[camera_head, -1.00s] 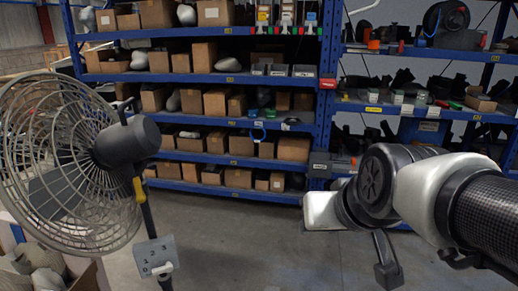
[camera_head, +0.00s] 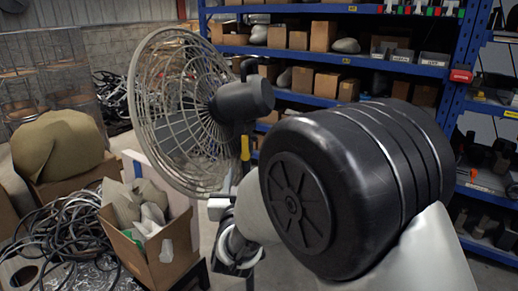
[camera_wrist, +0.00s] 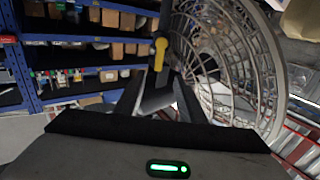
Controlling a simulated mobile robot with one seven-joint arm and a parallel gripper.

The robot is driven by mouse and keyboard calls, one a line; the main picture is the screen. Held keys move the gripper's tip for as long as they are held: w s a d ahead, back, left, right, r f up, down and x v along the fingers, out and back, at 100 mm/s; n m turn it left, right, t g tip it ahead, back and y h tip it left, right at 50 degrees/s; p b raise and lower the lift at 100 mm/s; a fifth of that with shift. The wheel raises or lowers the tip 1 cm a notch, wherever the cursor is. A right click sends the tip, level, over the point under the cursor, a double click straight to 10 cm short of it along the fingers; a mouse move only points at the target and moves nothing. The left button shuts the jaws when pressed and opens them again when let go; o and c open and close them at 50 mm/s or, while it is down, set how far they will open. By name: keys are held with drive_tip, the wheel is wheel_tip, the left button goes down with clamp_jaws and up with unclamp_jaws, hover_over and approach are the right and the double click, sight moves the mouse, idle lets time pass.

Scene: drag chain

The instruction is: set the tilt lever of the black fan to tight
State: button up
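The black fan has a round wire cage (camera_head: 180,110) and a dark motor housing (camera_head: 243,100) in the head view. Its yellow tilt lever (camera_head: 245,148) hangs below the housing, beside the dark stand. In the wrist view the yellow lever (camera_wrist: 160,52) shows just beyond my gripper (camera_wrist: 160,98), with the cage (camera_wrist: 225,65) to the right. My gripper's fingers are apart, and the lever appears ahead of them, not touched. A dark part of the fan shows in line with the gap. In the head view my arm hides most of the gripper.
Blue shelves (camera_head: 330,52) with cardboard boxes stand behind the fan. An open carton (camera_head: 160,240) and a heap of black cable (camera_head: 50,235) lie at the left. A cardboard box with a brown sack (camera_head: 58,145) stands behind them.

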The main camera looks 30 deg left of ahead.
sight(245, 147)
drive_tip(key=p+x, duration=0.1)
drive_tip(key=x, duration=1.5)
clamp_jaws()
